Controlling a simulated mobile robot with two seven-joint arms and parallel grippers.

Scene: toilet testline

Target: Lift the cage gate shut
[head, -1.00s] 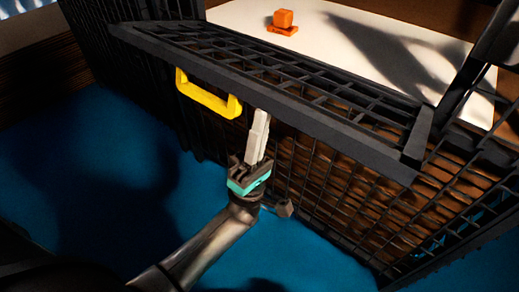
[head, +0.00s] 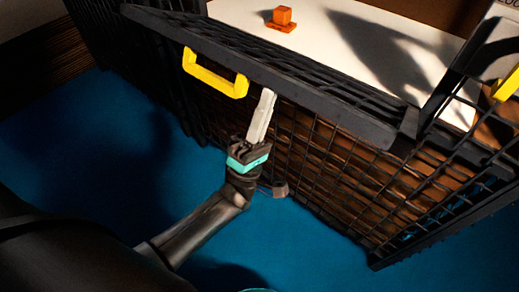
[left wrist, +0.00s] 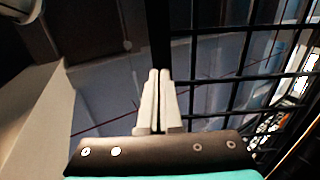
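The cage gate (head: 300,93) is a black-framed grid panel, tilted, running diagonally across the upper middle of the head view. A yellow handle (head: 214,78) is fixed on its near side, towards the left. My left gripper (head: 266,96) is below the gate's near bar, right of the handle, with its pale fingers pointing up. The fingertips reach close to the bar; whether they touch it I cannot tell. In the left wrist view the two fingers (left wrist: 158,100) are side by side, with nothing visible between them and black bars beyond. My right gripper is not in view.
The cage's black mesh front (head: 320,165) stands below the gate, with brown wood behind it. An orange block (head: 282,16) is on a white surface (head: 370,60) beyond. A yellow piece (head: 507,86) shows at the right edge. The blue floor (head: 90,140) is open at left.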

